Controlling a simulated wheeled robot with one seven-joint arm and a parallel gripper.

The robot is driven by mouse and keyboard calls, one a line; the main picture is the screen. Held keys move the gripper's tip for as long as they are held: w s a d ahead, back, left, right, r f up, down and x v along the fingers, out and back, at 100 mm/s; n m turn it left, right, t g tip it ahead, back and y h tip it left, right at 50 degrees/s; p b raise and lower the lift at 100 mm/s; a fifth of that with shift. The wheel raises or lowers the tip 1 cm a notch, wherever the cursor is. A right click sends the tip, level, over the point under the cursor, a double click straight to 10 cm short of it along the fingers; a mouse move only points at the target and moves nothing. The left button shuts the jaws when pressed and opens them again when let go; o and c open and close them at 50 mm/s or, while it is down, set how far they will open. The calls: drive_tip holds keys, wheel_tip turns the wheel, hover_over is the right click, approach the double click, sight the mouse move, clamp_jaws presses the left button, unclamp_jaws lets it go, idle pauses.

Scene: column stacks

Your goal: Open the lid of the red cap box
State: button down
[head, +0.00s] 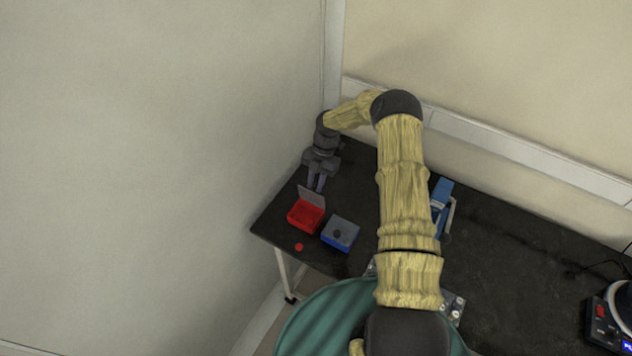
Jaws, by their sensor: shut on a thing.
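The red cap box (305,215) stands near the left end of the black table. Its grey see-through lid (312,197) is raised at the far side, so the red inside shows. My gripper (317,187) points down at the lid's upper edge and is shut on it. The fingertips are small in this view, and their exact contact with the lid is hard to make out.
A blue box (340,233) with a greyish top and a dark round spot stands close to the right. A small red cap (299,247) lies in front. A blue tool (441,194) is beyond my arm. A device (609,316) stands far right. Walls border the table.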

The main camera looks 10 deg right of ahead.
drive_tip(key=w+d+g+y+b, duration=0.1)
drive_tip(key=b, duration=0.5)
drive_tip(key=w+d+f+g+y+b, duration=0.1)
drive_tip(key=b, duration=0.5)
drive_tip(key=shift+w+f+g+y, duration=0.1)
drive_tip(key=shift+f+g+y, duration=0.1)
drive_tip(key=shift+g+y, duration=0.1)
drive_tip(key=shift+r, duration=0.15)
drive_tip(key=c, duration=1.3)
unclamp_jaws()
drive_tip(key=shift+o, duration=0.2)
drive_tip(key=shift+r, duration=0.1)
wheel_tip(320, 180, up, 10)
drive_tip(key=b, duration=0.2)
drive_tip(key=shift+b, duration=0.3)
